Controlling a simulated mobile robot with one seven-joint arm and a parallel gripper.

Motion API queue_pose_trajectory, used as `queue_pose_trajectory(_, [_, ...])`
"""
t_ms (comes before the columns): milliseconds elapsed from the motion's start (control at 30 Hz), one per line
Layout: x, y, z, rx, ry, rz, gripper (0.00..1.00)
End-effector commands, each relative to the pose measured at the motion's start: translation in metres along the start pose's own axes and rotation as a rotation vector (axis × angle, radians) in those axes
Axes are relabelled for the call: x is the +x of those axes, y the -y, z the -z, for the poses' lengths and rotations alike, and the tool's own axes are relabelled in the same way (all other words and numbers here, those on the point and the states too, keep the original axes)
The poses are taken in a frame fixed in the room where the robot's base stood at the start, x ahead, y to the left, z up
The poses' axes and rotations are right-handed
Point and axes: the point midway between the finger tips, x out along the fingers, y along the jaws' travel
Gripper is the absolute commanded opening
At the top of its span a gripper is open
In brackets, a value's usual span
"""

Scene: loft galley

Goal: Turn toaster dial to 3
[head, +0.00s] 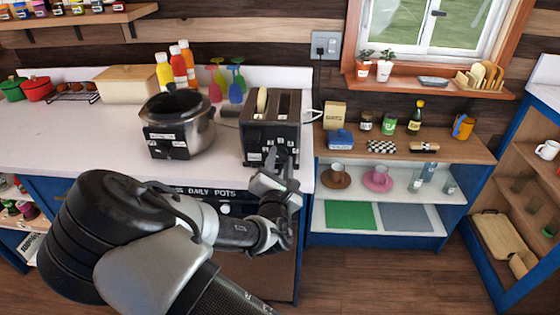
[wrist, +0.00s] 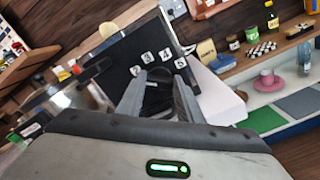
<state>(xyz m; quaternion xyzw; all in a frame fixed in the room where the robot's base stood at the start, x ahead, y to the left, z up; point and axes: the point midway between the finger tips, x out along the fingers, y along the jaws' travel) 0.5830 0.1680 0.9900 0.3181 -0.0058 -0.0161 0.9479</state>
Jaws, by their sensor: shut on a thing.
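The black toaster (head: 258,133) stands on the white counter, with a slice of bread in one slot. My gripper (head: 279,160) is at its front face, low on the right. In the wrist view the toaster's front (wrist: 125,55) carries white number tiles, of which 2, 3, 4 and 5 seem readable, in an arc above the dark round dial (wrist: 158,76). My gripper's fingers (wrist: 158,92) stand on both sides of the dial and are shut on it. Which number the dial points to I cannot tell.
A pot-like cooker (head: 178,125) stands left of the toaster, with sauce bottles (head: 178,66) and coloured glasses behind. The counter (head: 80,140) is clear at front left. A lower shelf unit (head: 400,152) with jars and cups stands to the right.

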Motion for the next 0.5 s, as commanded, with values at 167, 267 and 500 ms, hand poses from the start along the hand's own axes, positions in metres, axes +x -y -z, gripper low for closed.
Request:
queue_pose_trajectory(167, [-0.0003,0.0012,0.0017,0.169,-0.003,0.001,0.10])
queue_pose_trajectory(267, [-0.0004,0.0013,0.0021,0.266,-0.003,0.001,0.10])
queue_pose_trajectory(500, [-0.0005,0.0025,0.0026,0.492,-0.002,0.002,0.10])
